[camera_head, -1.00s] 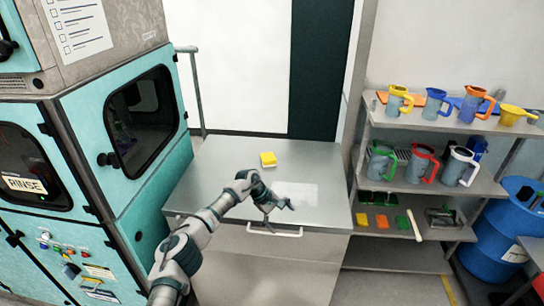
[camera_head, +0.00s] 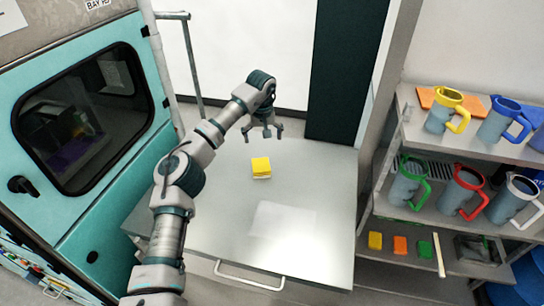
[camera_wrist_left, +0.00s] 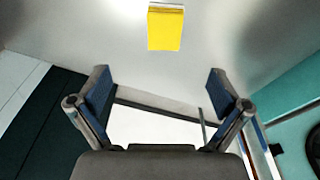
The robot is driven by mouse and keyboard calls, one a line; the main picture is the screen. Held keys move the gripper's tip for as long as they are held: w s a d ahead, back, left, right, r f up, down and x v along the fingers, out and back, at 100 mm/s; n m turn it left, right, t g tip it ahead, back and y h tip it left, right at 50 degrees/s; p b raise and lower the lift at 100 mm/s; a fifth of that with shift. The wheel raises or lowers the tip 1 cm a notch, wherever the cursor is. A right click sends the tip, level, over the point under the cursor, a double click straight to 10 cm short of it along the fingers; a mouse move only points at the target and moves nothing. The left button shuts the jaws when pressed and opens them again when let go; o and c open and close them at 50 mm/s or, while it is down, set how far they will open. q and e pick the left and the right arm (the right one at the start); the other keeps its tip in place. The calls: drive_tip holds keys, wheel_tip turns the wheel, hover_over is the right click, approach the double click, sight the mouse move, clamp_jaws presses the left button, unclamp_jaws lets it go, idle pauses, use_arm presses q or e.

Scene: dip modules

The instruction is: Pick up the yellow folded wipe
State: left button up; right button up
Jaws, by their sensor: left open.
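The yellow folded wipe (camera_head: 261,166) lies on the steel counter top, left of its middle, with a pale layer showing at its lower edge. In the left wrist view the wipe (camera_wrist_left: 166,28) is at the top centre, beyond the fingertips and apart from them. My left gripper (camera_head: 263,136) is open and empty, above the far part of the counter, just behind the wipe in the head view. In the left wrist view its two fingers (camera_wrist_left: 160,88) stand wide apart with nothing between them. My right gripper is not in view.
The steel counter (camera_head: 310,220) is mostly bare, with a pale rectangular patch near its front. A teal machine (camera_head: 60,190) stands close on the left. A shelf (camera_head: 470,145) with several jugs and small coloured blocks stands on the right. A dark panel (camera_head: 345,70) rises behind.

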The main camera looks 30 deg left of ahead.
use_arm(q)
hover_over(261, 165)
drive_tip(key=d, duration=0.1)
drive_tip(key=f, duration=0.7)
drive_tip(key=s+f, duration=0.1)
drive_tip(key=f, duration=0.3)
drive_tip(key=shift+d+f, duration=0.15)
drive_tip(key=shift+f, duration=0.15)
drive_tip(key=f, duration=0.1)
drive_tip(key=a+f, duration=0.1)
drive_tip(key=w+f, duration=0.1)
drive_tip(key=f, duration=0.1)
drive_tip(key=shift+a, duration=0.15)
drive_tip(key=shift+f, duration=0.55)
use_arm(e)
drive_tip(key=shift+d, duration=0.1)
use_arm(q)
drive_tip(key=c, duration=1.1)
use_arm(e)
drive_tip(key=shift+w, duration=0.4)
use_arm(q)
drive_tip(key=shift+r, duration=0.1)
